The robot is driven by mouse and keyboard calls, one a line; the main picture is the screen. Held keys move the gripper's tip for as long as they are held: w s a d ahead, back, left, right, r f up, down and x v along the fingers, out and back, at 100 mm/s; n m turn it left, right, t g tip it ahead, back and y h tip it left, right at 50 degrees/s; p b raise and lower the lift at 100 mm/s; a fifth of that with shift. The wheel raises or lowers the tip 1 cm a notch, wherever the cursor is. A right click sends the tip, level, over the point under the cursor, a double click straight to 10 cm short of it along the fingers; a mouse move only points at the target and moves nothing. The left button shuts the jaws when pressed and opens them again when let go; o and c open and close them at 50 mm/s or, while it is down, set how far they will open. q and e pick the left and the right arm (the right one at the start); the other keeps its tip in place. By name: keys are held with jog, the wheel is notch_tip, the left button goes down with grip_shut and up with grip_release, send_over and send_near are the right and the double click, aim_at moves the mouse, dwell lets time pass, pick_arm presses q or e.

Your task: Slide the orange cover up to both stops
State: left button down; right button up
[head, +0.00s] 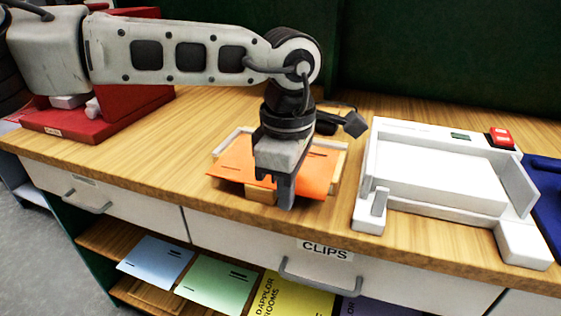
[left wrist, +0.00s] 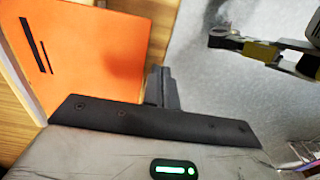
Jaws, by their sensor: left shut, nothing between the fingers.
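The orange cover (head: 232,172) lies flat on a wooden and white holder near the table's front edge. It carries dark slot marks, and my left gripper hides its middle. A white rail (head: 228,142) shows along the holder's back left and a pale side piece (head: 340,168) at its right. My left gripper (head: 286,192) points down at the cover's near edge, fingers shut and empty. In the left wrist view the orange cover (left wrist: 95,45) lies left of the shut fingers (left wrist: 162,88). I cannot tell whether they touch it.
A white tray-like machine (head: 440,180) with a red button (head: 500,137) stands to the right. A red stand (head: 110,115) is at the left. A blue item (head: 546,190) lies at the far right. Coloured sheets lie on the shelf below. Table left of the cover is clear.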

pick_arm(q)
jog(key=shift+w+d, duration=0.1)
jog(key=shift+w, duration=0.15)
pick_arm(e)
jog(key=shift+r, duration=0.1)
pick_arm(q)
jog(key=shift+w+d, duration=0.15)
jog(key=shift+w, duration=0.2)
pick_arm(e)
jog(key=shift+r, duration=0.1)
pick_arm(q)
jog(key=shift+w, duration=0.15)
